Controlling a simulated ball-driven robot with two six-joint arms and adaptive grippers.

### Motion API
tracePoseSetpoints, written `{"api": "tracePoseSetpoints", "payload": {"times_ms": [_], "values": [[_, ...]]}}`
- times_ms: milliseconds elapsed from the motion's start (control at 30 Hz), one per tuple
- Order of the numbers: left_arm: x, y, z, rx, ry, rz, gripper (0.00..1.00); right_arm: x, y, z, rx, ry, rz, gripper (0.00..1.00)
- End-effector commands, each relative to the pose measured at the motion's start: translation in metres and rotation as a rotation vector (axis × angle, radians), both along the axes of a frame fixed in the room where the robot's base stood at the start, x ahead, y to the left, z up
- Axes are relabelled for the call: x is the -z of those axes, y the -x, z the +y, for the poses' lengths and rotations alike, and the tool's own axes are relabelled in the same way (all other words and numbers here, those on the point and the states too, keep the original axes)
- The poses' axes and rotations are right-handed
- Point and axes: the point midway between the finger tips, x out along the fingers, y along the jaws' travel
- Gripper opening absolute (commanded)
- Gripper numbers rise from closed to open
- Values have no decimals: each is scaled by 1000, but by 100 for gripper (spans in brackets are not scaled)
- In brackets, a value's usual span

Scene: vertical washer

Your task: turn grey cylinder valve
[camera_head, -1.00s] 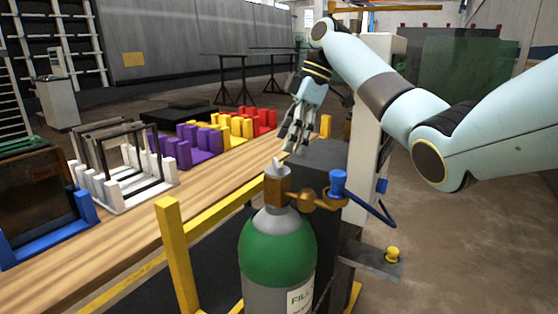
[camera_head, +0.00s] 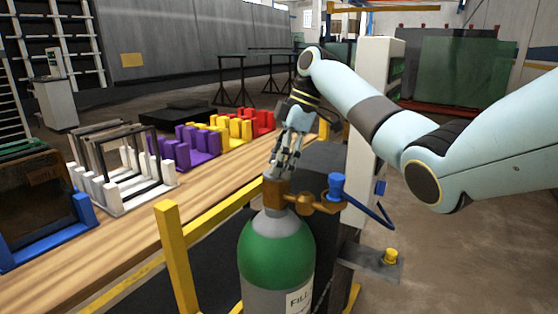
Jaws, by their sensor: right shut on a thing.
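The gas cylinder (camera_head: 277,255) stands upright at the lower middle, with a green shoulder, a grey body and a label. Its brown valve block (camera_head: 276,192) sits on top, with a brass fitting (camera_head: 308,203) and a blue knob (camera_head: 337,186) to the right. My right gripper (camera_head: 282,170) points down onto the top of the valve block. It is shut on the grey valve, which the fingers hide. My left gripper is not in view.
A wooden table (camera_head: 130,250) with blue, white, purple, yellow and red racks runs along the left. A yellow post (camera_head: 176,258) stands left of the cylinder. A blue hose (camera_head: 374,213) and a yellow knob (camera_head: 391,256) are on the right.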

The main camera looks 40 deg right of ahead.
Motion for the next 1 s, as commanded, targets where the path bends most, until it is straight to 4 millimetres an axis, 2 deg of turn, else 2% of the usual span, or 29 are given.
{"api": "tracePoseSetpoints", "payload": {"times_ms": [33, 100, 267, 467, 667, 1000], "values": [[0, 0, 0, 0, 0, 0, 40, 0, 0, 0, 0, 0, 0, 31], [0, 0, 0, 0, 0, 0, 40, 0, 0, 0, 0, 0, 0, 24], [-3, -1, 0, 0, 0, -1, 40, -1, 0, 0, 8, 0, 1, 24], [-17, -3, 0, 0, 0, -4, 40, -3, 1, 0, 67, -1, 2, 24], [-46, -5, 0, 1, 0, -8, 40, -6, 2, 1, 199, 0, 3, 24], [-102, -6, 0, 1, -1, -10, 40, -7, 4, 3, 516, -1, 2, 24]]}}
